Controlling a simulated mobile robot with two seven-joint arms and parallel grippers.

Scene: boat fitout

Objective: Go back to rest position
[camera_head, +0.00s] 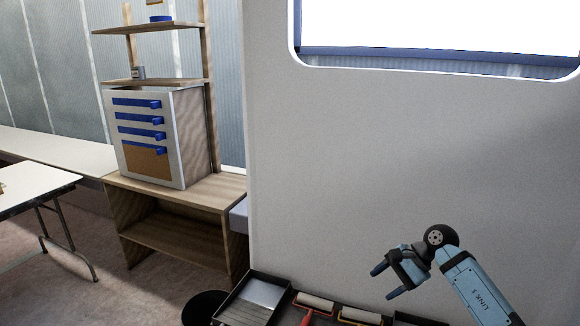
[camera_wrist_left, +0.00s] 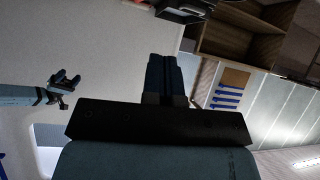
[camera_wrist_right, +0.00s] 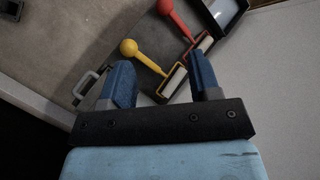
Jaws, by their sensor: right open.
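My right gripper (camera_head: 383,284) is at the lower right of the head view, in front of the pale wall panel. Its two blue fingers are spread with nothing between them, which also shows in the right wrist view (camera_wrist_right: 160,60). My left gripper does not show in the head view. In the left wrist view my left gripper (camera_wrist_left: 164,57) has its fingers together with nothing visible in them. My right gripper (camera_wrist_left: 72,82) also shows at the left of that view, apart from the left one.
A paint tray (camera_head: 253,300), a red-handled roller (camera_head: 316,301) and a yellow-handled roller (camera_head: 360,315) lie low by the wall panel (camera_head: 330,180). A wooden shelf (camera_head: 165,215) bears a drawer cabinet (camera_head: 182,140). A white table (camera_head: 35,185) stands left. Floor shows between them.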

